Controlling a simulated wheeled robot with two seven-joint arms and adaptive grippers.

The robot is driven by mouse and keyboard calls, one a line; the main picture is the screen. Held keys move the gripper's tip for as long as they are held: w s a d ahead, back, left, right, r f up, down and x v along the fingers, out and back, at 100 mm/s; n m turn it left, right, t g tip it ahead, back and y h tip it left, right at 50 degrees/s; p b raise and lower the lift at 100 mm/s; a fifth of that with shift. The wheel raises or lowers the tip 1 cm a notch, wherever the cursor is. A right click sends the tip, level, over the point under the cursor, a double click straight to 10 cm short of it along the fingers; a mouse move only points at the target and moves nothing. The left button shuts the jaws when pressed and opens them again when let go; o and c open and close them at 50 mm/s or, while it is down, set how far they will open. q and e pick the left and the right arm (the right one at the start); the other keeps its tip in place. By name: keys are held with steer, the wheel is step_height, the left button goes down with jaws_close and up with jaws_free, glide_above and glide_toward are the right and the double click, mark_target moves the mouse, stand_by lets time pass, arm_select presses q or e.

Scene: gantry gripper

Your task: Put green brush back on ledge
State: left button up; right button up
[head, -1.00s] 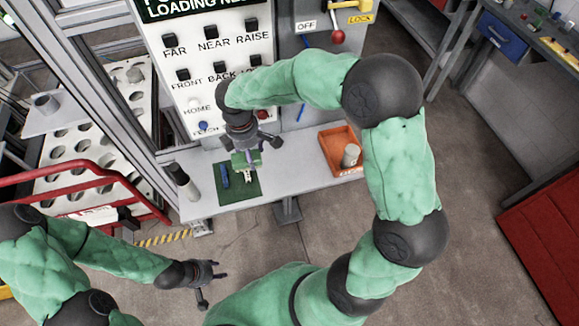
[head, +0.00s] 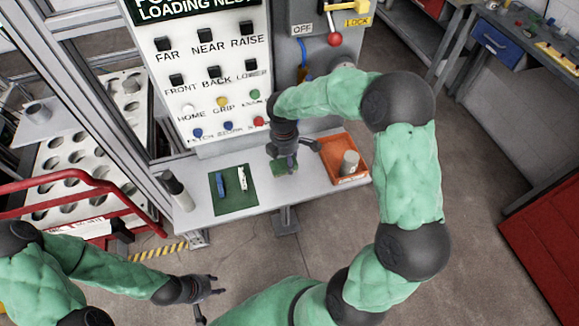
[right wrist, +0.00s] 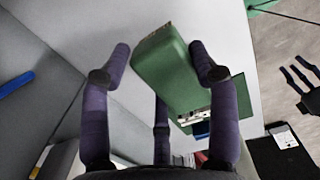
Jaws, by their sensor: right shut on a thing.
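The green brush (head: 283,167) is held in my right gripper (head: 287,163), just above the grey ledge (head: 205,205), between the green mat and the orange tray. In the right wrist view the brush (right wrist: 168,65) is a tilted green block between the purple fingers, with a pale and dark underside showing at its lower end. Whether it touches the ledge cannot be told. My left gripper (head: 217,285) is empty, with its fingers apart, low in front of the ledge.
A green mat (head: 233,203) holds a blue piece (head: 221,184) and a white piece (head: 243,179). An orange tray (head: 360,158) with a grey cylinder (head: 349,162) stands to the right. A dark-and-white cylinder (head: 180,192) stands at left. The button panel (head: 205,125) rises behind.

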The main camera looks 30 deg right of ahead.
steer(key=shift+d+f, duration=0.3)
steer(key=shift+f, duration=0.1)
steer(key=f, duration=0.1)
steer(key=f+b, duration=0.1)
steer(key=f, duration=0.1)
steer(key=shift+d+f, duration=0.2)
steer(key=shift+f, duration=0.05)
steer(key=shift+r, duration=0.1)
steer(key=o, duration=1.6)
